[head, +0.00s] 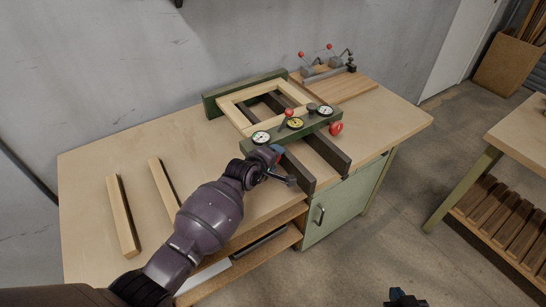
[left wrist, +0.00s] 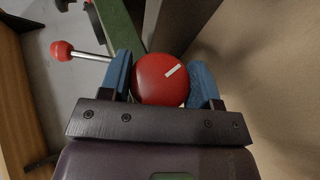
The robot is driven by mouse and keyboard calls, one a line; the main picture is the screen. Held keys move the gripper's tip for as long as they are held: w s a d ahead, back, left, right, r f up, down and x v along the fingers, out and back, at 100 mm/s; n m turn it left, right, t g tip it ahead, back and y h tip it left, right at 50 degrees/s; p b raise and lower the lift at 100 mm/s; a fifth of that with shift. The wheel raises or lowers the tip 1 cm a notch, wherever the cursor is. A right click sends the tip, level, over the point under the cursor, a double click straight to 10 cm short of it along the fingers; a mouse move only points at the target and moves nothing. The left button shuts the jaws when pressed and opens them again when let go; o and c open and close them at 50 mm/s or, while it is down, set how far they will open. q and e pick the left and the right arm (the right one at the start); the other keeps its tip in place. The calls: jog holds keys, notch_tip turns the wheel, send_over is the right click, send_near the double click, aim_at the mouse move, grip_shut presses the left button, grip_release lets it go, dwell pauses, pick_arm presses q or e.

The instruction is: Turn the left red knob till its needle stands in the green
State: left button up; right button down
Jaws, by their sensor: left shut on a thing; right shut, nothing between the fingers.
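The left red knob (left wrist: 160,80), with a white mark pointing up and right, sits between the blue fingers of my left gripper (left wrist: 161,84) in the left wrist view. The fingers are shut on it from both sides. In the head view my left gripper (head: 277,157) is at the left end of the green press bar (head: 283,130) and mostly hides that knob. The left dial (head: 261,137) is just above it; its needle is too small to read. My right gripper (head: 404,299) is shut and empty at the bottom edge, away from the bench.
A second red knob (head: 336,128) is at the bar's right end. A pale wooden frame (head: 236,112) lies in the press. Two wooden strips (head: 123,215) lie on the bench's left.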

pick_arm(q)
jog(key=shift+f, duration=0.1)
dwell(0.4)
jog(key=o, duration=0.9)
jog(key=shift+s+a, duration=0.1)
jog(key=shift+r+v, duration=0.15)
jog(key=shift+v, duration=2.5)
jog(key=shift+r+v, duration=0.15)
jog(key=shift+v, duration=2.55)
